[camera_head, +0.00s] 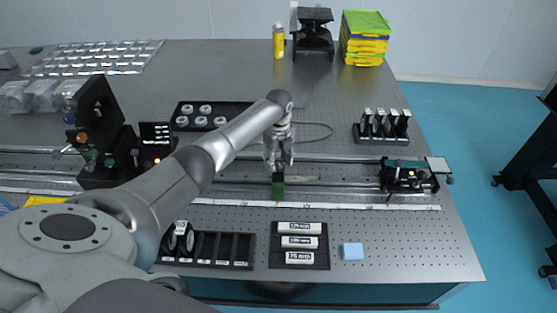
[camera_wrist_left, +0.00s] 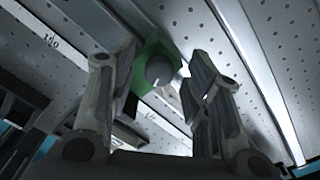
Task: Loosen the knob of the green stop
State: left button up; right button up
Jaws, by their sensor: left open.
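The green stop (camera_head: 278,187) sits on the rail in the middle of the optical table, just below my left gripper (camera_head: 279,160) in the head view. In the left wrist view the green stop (camera_wrist_left: 148,62) shows with a dark round knob (camera_wrist_left: 161,70) on its face. The knob lies between the two fingers of my left gripper (camera_wrist_left: 160,90), which are open and apart from it. In the head view the knob cannot be made out. My right gripper is in neither view.
A long rail (camera_head: 335,184) with a ruler strip runs across the table. A black device (camera_head: 404,177) stands on its right part, and black mounts (camera_head: 98,125) stand at left. A tray of labelled white blocks (camera_head: 299,228) and a blue block (camera_head: 352,251) lie in front.

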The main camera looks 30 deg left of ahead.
aim_at(278, 163)
pick_arm(q)
notch_tip(278, 163, up, 12)
dwell(0.4)
jog(key=shift+f, duration=0.1)
dwell(0.4)
